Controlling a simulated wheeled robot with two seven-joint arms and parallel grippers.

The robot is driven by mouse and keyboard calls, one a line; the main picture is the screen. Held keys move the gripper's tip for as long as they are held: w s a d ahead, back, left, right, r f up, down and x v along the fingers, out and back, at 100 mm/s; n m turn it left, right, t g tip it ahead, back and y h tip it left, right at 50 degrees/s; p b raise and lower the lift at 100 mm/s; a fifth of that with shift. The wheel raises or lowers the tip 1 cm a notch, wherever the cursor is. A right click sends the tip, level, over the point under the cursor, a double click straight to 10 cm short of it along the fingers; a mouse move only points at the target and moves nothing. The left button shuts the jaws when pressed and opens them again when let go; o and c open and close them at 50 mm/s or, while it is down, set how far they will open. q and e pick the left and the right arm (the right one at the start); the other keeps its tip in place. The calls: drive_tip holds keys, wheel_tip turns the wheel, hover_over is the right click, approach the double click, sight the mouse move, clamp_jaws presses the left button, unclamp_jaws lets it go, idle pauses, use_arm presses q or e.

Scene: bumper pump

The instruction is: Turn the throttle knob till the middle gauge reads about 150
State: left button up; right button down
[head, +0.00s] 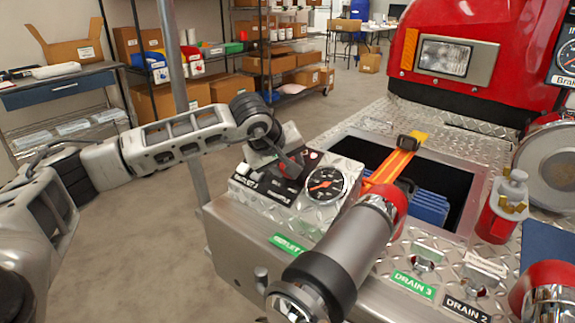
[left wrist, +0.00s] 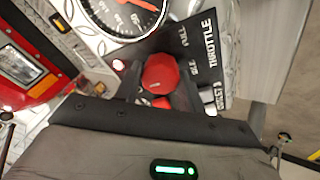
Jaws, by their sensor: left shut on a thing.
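The red throttle knob (left wrist: 160,73) sits beside the black THROTTLE label plate (left wrist: 205,62) in the left wrist view. My left gripper (head: 290,168) reaches down over the panel from the left, and its dark fingers are shut around the knob's sides. In the head view the gripper mostly hides the knob. The round gauge (head: 326,184) is just right of the gripper, with a black face and an orange-red needle. It is partly cut off in the left wrist view (left wrist: 125,15). Its numbers are too small to read surely. My right gripper is not in view.
A large grey-and-black nozzle (head: 335,255) stands in front of the gauge, close to it. An open black bay (head: 385,160) with an orange strap (head: 400,160) lies behind the panel. Drain handles (head: 423,262) are at the front right. Shelves with boxes stand far back left.

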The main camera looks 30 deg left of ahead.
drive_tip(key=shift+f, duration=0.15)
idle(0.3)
use_arm(q)
drive_tip(key=o, duration=1)
drive_tip(key=shift+c, duration=0.2)
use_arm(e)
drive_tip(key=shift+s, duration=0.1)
use_arm(q)
drive_tip(key=shift+s+r, duration=0.1)
drive_tip(key=v, duration=1.5)
drive_tip(key=shift+s+r, duration=0.25)
drive_tip(key=shift+s, duration=0.05)
